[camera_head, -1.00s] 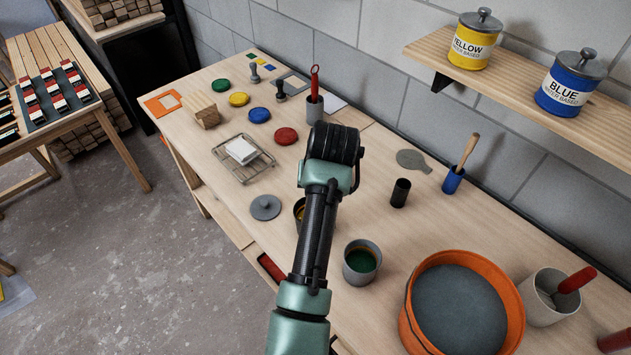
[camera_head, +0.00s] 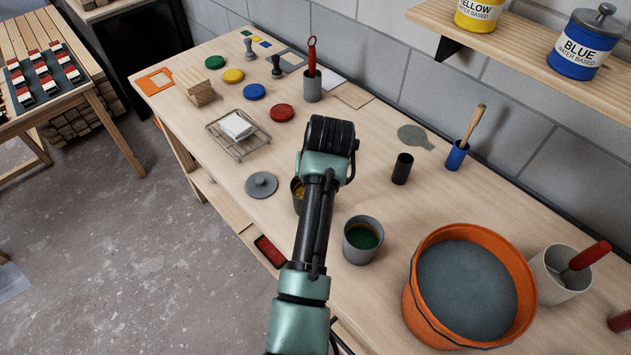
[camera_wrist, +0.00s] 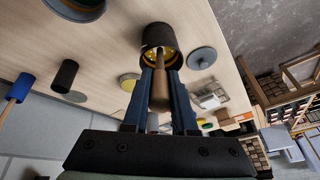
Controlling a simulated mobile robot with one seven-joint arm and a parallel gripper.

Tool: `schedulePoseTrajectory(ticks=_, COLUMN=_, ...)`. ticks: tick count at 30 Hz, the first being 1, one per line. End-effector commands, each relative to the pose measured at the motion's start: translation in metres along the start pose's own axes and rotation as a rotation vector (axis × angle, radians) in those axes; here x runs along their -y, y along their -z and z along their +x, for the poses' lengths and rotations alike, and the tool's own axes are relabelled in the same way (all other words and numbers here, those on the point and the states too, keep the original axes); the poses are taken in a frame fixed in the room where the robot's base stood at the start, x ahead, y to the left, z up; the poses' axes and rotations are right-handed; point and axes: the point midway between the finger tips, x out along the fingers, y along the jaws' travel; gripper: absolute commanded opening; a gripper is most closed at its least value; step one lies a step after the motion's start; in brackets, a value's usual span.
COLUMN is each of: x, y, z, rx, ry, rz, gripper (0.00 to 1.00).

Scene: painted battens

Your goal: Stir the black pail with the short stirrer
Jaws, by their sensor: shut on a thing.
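The black pail (camera_wrist: 157,36) is in the wrist view, its mouth toward the camera, with yellow paint inside. In the head view only a sliver of the pail (camera_head: 297,192) shows beside my arm. The short stirrer (camera_wrist: 159,88) is a brown wooden stick between the blue fingers of my gripper (camera_wrist: 161,72), which is shut on it. The stirrer's far end overlaps the pail's mouth in the wrist view; I cannot tell how deep it reaches. In the head view my arm hides the fingers and the stirrer.
A grey pot of green paint (camera_head: 362,240) and a large orange bucket (camera_head: 412,305) stand to the right. A grey lid (camera_head: 261,185) lies left of the pail. A black cup (camera_head: 401,169) and a blue holder with a wooden-handled tool (camera_head: 457,156) stand toward the wall.

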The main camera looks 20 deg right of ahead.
Motion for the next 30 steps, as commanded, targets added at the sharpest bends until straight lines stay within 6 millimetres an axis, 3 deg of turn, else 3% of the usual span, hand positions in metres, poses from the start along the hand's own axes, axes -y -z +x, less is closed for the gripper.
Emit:
schedulePoseTrajectory(ticks=15, x=-0.001, y=-0.001, z=0.043, rx=0.000, ry=0.000, rz=0.000, gripper=0.00)
schedulePoseTrajectory(ticks=30, x=0.000, y=0.001, z=0.048, rx=0.000, ry=0.000, rz=0.000, gripper=0.00)
